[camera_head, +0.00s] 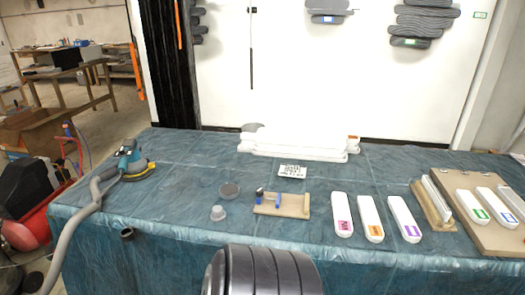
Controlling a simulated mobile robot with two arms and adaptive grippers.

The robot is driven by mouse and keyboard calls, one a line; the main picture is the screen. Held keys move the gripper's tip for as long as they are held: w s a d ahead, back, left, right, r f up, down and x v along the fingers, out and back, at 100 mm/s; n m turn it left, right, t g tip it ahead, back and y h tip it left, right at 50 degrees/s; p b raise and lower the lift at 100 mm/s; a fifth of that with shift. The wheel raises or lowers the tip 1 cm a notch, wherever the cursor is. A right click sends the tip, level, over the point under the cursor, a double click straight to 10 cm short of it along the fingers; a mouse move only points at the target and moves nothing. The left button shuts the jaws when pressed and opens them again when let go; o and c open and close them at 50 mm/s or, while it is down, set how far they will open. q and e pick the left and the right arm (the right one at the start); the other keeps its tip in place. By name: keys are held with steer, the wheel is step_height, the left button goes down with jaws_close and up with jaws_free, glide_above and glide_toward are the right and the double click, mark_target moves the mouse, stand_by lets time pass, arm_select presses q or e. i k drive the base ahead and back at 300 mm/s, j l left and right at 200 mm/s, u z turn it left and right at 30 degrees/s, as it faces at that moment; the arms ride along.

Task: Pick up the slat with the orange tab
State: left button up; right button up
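The white slat with the orange tab (370,212) lies flat on the blue-covered table (330,265), right of centre. Its orange tab (375,233) is at the near end. It lies between a white slat with a magenta tab (341,208) on its left and one with a purple tab (402,212) on its right, with narrow gaps. Neither of my grippers is in view. A dark ribbed rounded part at the bottom centre looks like part of my own body.
A small wooden board with tools (282,204) lies left of the slats. A wooden stand (430,205) and a board with more slats (480,233) are at right. Stacked white slats (300,141) lie at the back, a sander (132,163) at left. The front table area is mostly clear.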

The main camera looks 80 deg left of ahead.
mark_target(374, 232)
steer(key=u, duration=2.2)
steer(key=i+u, duration=0.3)
